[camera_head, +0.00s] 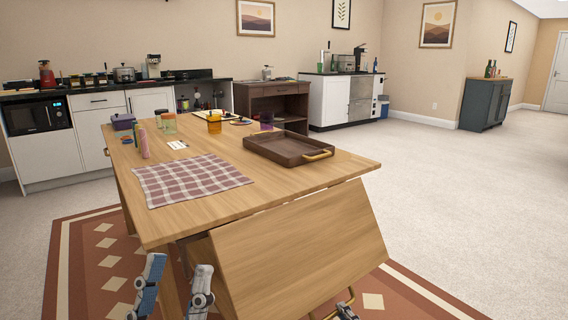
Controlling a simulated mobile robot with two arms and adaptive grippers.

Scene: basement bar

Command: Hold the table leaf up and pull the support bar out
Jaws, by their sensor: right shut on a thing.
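The wooden table (260,190) stands in front of me. Its leaf (300,245) slopes down and outward from the near right edge, neither level nor hanging straight down. A brass handle (351,295) shows at the leaf's lower edge. My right gripper (345,312) is at the bottom of the picture, mostly cut off, and is shut on this handle. My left gripper (175,285) is below the table's near left corner, left of the leaf. Its two fingers are spread, with a table leg behind the gap. I cannot make out the support bar; the area under the tabletop is shadowed.
On the tabletop are a checked cloth (190,180), a brown tray (288,149) with a brass handle, an orange cup (214,123) and several small containers. A patterned rug (95,250) lies underneath. Carpet to the right is clear.

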